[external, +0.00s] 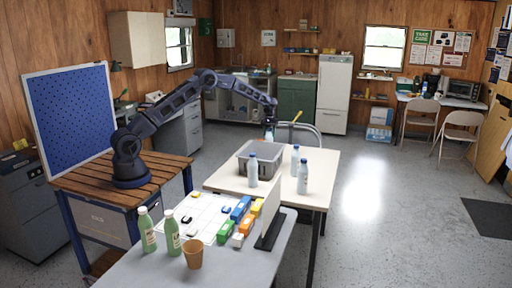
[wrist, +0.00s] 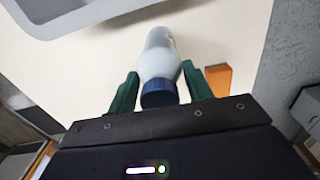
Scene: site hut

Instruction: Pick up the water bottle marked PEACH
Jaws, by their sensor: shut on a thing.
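My gripper (wrist: 161,72) is shut on a pale water bottle (wrist: 159,55) with a dark blue cap; the green fingers stand on both sides of its upper part. No marking on it can be read. In the external view my gripper (external: 269,131) is just behind the grey bin, and the held bottle is mostly hidden there.
The grey bin (external: 243,160) stands on the cream table (external: 225,181); its rim also shows at the wrist view's upper left (wrist: 80,20). An orange-brown piece (wrist: 218,79) shows beside the right finger. Green bottles (external: 172,235) and a cup (external: 193,255) stand on the front table.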

